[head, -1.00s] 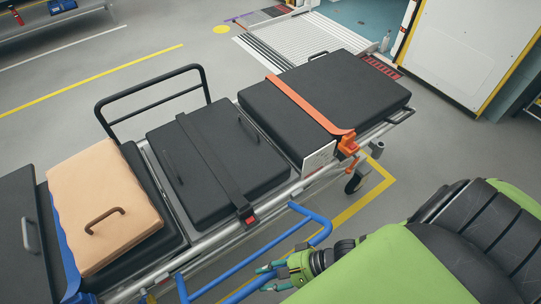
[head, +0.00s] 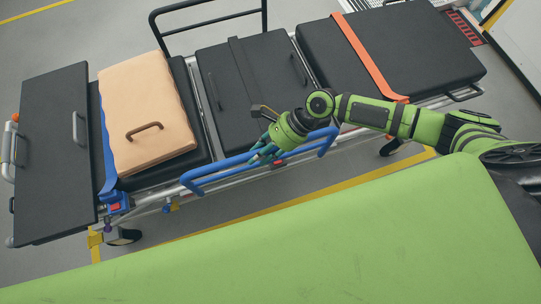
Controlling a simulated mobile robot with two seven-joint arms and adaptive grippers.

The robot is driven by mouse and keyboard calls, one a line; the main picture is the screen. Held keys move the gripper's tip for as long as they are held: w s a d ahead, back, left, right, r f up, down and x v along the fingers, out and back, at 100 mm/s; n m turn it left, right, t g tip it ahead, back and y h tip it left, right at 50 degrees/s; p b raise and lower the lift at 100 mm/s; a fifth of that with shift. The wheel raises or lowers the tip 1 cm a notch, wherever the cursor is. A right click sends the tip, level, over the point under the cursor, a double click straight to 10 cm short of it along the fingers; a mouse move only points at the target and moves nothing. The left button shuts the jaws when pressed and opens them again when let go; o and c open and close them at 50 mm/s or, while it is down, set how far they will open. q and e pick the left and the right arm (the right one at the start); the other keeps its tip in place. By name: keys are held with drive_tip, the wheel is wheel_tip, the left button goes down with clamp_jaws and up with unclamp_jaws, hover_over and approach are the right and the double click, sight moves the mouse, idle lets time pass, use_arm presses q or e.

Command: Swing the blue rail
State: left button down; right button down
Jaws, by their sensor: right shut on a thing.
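The blue rail (head: 222,167) is a bent tube along the near long side of the stretcher. Its long bar runs close to the edge of the black pads, and its bent ends show at left and right. My right gripper (head: 263,154) is shut on the long bar, near its middle. The green hand and wrist cover part of the bar, so the exact finger contact is partly hidden. My left gripper is not in view.
The stretcher carries black pads (head: 232,122), a tan cushion (head: 146,92), an orange strap (head: 366,52) and a blue strap (head: 108,150). A black frame (head: 206,12) stands on the far side. Yellow floor lines (head: 330,196) run below the near side.

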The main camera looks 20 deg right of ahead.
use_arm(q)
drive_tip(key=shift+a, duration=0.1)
use_arm(e)
drive_tip(key=shift+w, duration=1.4)
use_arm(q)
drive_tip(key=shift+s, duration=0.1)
use_arm(e)
drive_tip(key=c, duration=0.8)
unclamp_jaws()
drive_tip(key=shift+c, duration=0.2)
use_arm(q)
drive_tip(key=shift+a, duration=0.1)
use_arm(e)
drive_tip(key=shift+w, duration=0.1)
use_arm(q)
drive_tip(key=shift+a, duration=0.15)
use_arm(e)
drive_tip(key=shift+s, duration=0.2)
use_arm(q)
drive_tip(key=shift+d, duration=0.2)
use_arm(e)
drive_tip(key=v, duration=1.2)
